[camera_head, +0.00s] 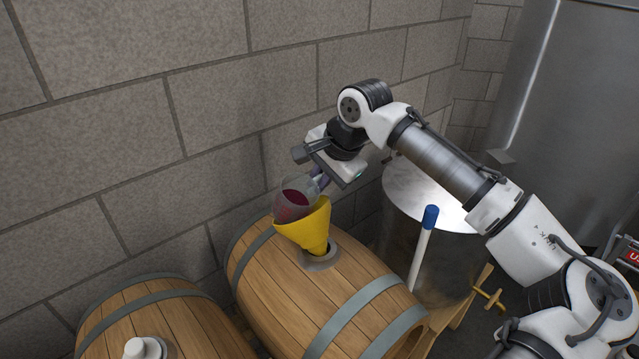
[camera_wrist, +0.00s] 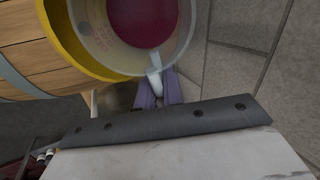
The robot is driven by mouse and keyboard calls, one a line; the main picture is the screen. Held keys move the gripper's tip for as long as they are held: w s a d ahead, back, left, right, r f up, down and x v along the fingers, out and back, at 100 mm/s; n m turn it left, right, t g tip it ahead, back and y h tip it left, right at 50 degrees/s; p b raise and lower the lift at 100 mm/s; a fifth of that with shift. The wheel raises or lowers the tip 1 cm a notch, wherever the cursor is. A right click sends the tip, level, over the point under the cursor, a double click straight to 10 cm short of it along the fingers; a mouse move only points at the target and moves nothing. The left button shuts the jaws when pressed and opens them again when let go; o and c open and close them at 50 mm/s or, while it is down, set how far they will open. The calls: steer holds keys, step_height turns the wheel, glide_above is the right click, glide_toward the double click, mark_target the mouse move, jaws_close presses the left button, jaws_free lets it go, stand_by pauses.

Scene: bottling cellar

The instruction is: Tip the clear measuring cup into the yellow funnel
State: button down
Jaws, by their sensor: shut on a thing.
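The clear measuring cup (camera_head: 292,203) holds dark red liquid and is at the mouth of the yellow funnel (camera_head: 310,234). It looks tilted in the head view, and I cannot tell whether any liquid is running out. The funnel stands in the top opening of a wooden barrel (camera_head: 278,284). My gripper (camera_head: 318,179) is shut on the cup's handle, beside the wall. In the wrist view the cup (camera_wrist: 177,40) overlaps the yellow funnel rim (camera_wrist: 70,50), and the purplish fingers (camera_wrist: 158,92) close on the handle. The funnel's spout is hidden inside the barrel.
A second barrel (camera_head: 170,310) with a white bung (camera_head: 142,348) lies at the lower left. A steel drum (camera_head: 440,215) and a blue-capped white tube (camera_head: 424,240) stand to the right. The block wall (camera_head: 215,110) is close behind the cup and gripper.

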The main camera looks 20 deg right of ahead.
steer(key=shift+f+t+y+b, duration=0.2)
steer(key=shift+t+y+b, duration=0.75)
steer(key=shift+b, duration=1.7)
steer(key=shift+s+d+r+t+y+b, duration=0.1)
steer(key=shift+r+t+y+b, duration=0.35)
steer(key=shift+t+b, duration=1.15)
steer(key=shift+s+r+t+y+b, duration=0.1)
steer(key=shift+r+t+y+b, duration=0.5)
steer(key=shift+b, duration=1.75)
steer(key=shift+s+d+r+t+y+b, duration=0.15)
steer(key=shift+t+y+b, duration=0.1)
steer(key=shift+t+b, duration=0.55)
steer(key=shift+s+a+r+t+y+b, duration=0.15)
steer(key=shift+t+y+b, duration=0.1)
steer(key=shift+t+b, duration=0.45)
steer(key=shift+s+d+r+t+y+b, duration=0.25)
steer(key=shift+t+y+b, duration=0.2)
steer(key=shift+t+b, duration=0.5)
steer(key=shift+s+d+r+t+y+b, duration=0.15)
steer(key=shift+s+r+t+y+b, duration=0.25)
steer(key=shift+t+b, duration=0.45)
steer(key=shift+w, duration=0.1)
steer(key=g+p, duration=0.1)
steer(key=p, duration=0.2)
steer(key=shift+r+g+h, duration=0.35)
steer(key=shift+r+g+p, duration=0.1)
steer(key=shift+g+p, duration=0.3)
steer(key=shift+p, duration=0.6)
